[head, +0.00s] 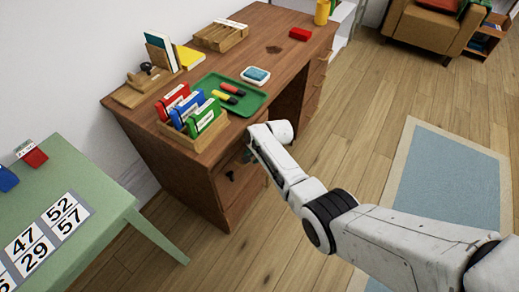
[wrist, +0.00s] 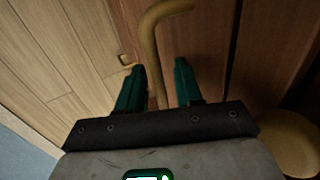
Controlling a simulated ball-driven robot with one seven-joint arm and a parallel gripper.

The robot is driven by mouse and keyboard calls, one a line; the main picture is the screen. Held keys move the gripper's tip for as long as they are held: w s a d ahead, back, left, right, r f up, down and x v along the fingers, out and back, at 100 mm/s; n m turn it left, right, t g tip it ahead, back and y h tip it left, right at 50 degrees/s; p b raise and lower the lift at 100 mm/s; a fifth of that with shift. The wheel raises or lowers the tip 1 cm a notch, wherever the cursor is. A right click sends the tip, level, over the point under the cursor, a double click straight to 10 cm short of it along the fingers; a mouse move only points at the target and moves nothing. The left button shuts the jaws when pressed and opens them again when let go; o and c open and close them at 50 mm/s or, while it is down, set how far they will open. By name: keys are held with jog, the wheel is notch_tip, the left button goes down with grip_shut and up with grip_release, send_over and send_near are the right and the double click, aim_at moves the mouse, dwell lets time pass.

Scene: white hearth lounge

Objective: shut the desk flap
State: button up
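The brown wooden desk (head: 150,140) stands at the left of the middle in the head view. Its front below the top is partly covered by my arm, and I cannot clearly pick out the flap or how far it stands open. In the wrist view a reddish-brown wooden panel (wrist: 205,25) fills the middle. A bent brass handle (wrist: 166,12) runs down between the two teal fingers of my gripper (wrist: 160,70). The fingers are apart, with a gap on each side of the handle. In the head view the gripper end is at the desk front, mostly hidden.
The desktop holds a green tray (head: 251,104), a wooden box of coloured files (head: 207,133), a white dish (head: 249,80) and a red block (head: 300,34). A green table (head: 100,215) stands at lower left. Wooden floor (head: 360,130) and a blue rug (head: 445,180) lie clear at right.

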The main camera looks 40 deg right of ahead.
jog(key=p+v, duration=0.2)
jog(key=v, duration=0.7)
jog(key=shift+s+p, duration=0.35)
jog(key=shift+p, duration=0.05)
jog(key=s+a+r+n+g, duration=0.1)
jog(key=s+n, duration=0.3)
jog(key=s, duration=0.7)
jog(key=s+a+r+n+g+h, duration=0.1)
jog(key=s+a+r+n, duration=0.3)
jog(key=s, duration=0.8)
jog(key=s+a+r+n+g+h, duration=0.1)
jog(key=s+n, duration=0.4)
jog(key=s, duration=0.6)
jog(key=shift+s+a+r+n+g, duration=0.3)
jog(key=shift+s+a+r+g, duration=0.1)
jog(key=shift+a+r, duration=0.35)
